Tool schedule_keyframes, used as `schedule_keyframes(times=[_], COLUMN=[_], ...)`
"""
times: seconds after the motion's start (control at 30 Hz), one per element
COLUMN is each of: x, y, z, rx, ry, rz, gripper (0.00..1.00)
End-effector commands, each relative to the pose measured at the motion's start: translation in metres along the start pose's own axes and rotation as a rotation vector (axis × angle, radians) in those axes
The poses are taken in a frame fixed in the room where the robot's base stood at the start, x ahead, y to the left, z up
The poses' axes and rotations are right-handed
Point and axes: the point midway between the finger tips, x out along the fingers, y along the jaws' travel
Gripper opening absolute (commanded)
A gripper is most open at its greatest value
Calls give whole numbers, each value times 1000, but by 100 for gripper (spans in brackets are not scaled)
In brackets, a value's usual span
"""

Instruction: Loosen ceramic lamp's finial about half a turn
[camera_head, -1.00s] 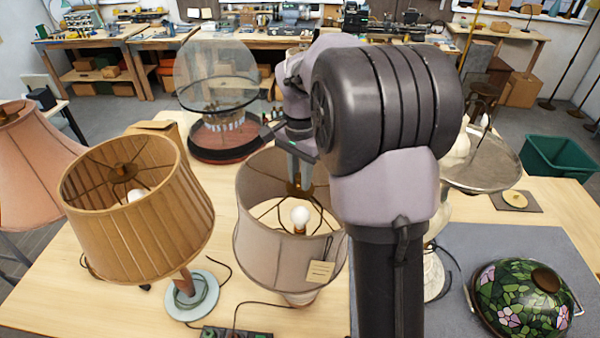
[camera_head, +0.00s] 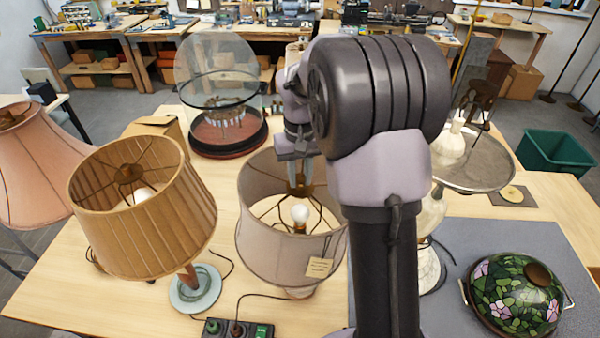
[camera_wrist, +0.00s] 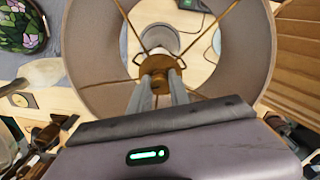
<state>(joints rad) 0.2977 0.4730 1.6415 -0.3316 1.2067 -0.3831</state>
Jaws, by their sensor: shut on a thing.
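The lamp in the middle has a grey-beige drum shade (camera_head: 262,240) with a paper tag (camera_head: 321,266), a white bulb (camera_head: 300,213) and wire spokes. Its small brass finial (camera_wrist: 161,66) sits at the hub where the spokes meet. My gripper (camera_head: 301,181) reaches down from above into the top opening of the shade. In the wrist view, its two grey fingers (camera_wrist: 160,82) are shut on the finial, one on each side. The fingertips hide part of the finial. The lamp's body is mostly hidden below the shade, so its ceramic is hard to see.
A pleated tan-shaded lamp (camera_head: 143,215) stands close on the left, with a pink shade (camera_head: 30,165) beyond it. A glass dome (camera_head: 222,85) stands behind. A stained-glass shade (camera_head: 515,295) lies on the grey mat (camera_head: 490,240) at right. A switch box (camera_head: 238,330) sits in front.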

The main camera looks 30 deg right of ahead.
Motion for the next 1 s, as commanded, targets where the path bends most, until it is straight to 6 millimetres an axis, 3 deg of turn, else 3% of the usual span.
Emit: schedule_keyframes(times=[1.0], x=[-2], y=[0], z=[0], rx=[-913], ry=[2], rz=[1], gripper=[0])
